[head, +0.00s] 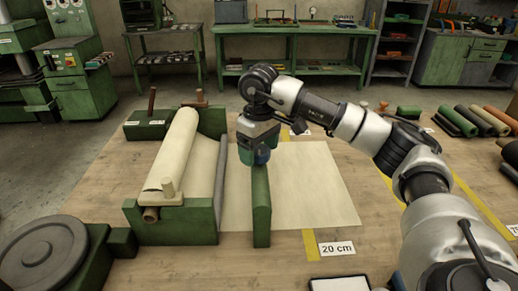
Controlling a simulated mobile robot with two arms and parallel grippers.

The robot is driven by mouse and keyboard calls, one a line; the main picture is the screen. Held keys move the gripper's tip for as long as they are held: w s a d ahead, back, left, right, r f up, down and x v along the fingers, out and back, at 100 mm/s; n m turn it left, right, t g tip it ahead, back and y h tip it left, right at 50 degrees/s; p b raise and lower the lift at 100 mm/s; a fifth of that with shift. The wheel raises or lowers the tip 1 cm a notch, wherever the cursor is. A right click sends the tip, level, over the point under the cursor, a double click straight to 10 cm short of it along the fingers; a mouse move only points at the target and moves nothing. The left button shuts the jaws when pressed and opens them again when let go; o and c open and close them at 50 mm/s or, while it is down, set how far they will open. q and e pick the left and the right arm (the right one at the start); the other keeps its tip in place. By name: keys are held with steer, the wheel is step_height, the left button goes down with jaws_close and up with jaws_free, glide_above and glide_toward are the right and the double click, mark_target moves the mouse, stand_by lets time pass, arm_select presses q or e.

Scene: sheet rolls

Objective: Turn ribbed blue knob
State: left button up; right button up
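My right gripper (256,153) points down at the top far end of a narrow upright green bar (261,205). A small dark teal-blue part shows at its tip; I cannot tell whether this is the ribbed blue knob or part of the gripper. No other blue knob stands out. The gripper's fingers are too small and dark to tell open from shut. Left of the bar, a cream sheet roll (174,150) lies in a green holder (178,222), and a cream sheet (308,190) is spread flat under and right of the bar. My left gripper is not in view.
A grey round disc (42,258) on a green base is at the near left. A "20 cm" label (337,248) lies beside yellow tape. Several coloured rolls (480,121) lie at the right. A green workbench (290,45) stands behind. My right arm crosses the table's right half.

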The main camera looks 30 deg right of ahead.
mark_target(259, 149)
steer(key=shift+f, duration=0.1)
step_height(259, 149, up, 11)
steer(key=shift+p, duration=0.4)
stand_by(0.6)
